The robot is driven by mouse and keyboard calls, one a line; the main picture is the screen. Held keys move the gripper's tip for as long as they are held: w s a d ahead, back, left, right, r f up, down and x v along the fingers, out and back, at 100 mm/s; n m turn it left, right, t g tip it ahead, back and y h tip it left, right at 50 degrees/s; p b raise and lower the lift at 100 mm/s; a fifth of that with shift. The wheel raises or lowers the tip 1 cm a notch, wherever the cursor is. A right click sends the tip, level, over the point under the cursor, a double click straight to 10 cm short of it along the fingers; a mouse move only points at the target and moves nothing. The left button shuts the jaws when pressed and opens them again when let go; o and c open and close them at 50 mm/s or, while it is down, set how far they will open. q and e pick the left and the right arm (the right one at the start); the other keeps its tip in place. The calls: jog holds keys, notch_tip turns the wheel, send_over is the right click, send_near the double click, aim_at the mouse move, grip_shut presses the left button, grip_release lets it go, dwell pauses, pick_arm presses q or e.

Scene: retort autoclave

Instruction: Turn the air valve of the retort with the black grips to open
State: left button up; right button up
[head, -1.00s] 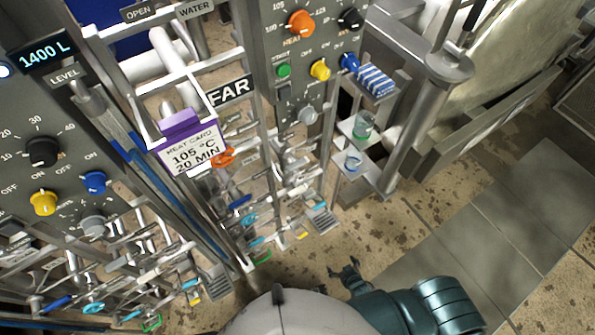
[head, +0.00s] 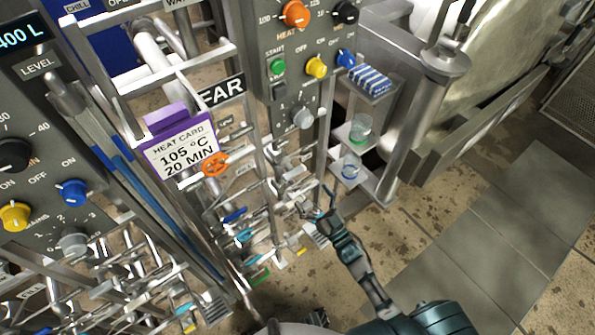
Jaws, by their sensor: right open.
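My right gripper (head: 318,205) is open and empty. It is raised in front of the pipework of the middle rack, close to its small metal levers; contact cannot be told. That pipework carries an orange handwheel (head: 214,164), a blue lever (head: 235,215) and a cyan handwheel (head: 244,236). A green piece (head: 260,276) and a yellow piece (head: 301,251) sit lower. The valve labels there are too small to read, so I cannot tell which is the air valve. Black grips are not clearly seen on these valves. My left gripper is not in view.
A control panel (head: 287,112) with coloured knobs stands above the pipework. A purple-topped heat card (head: 180,150) hangs at its left. Small shelves with glass cups (head: 361,127) stick out at right. A second valve set (head: 150,275) is lower left. The right floor is clear.

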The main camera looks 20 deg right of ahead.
aim_at(294, 171)
jog(key=x, duration=0.4)
jog(key=a+x, duration=0.1)
jog(key=x, duration=0.2)
jog(key=shift+w+a+r, duration=0.1)
jog(key=shift+a+r, duration=0.05)
jog(key=shift+a, duration=0.1)
jog(key=shift+w+d+r, duration=0.15)
jog(key=shift+w+d, duration=0.1)
jog(key=shift+w, duration=0.35)
jog(key=shift+w+d, duration=0.1)
jog(key=shift+d, duration=0.2)
jog(key=shift+a, duration=0.45)
jog(key=c, duration=1)
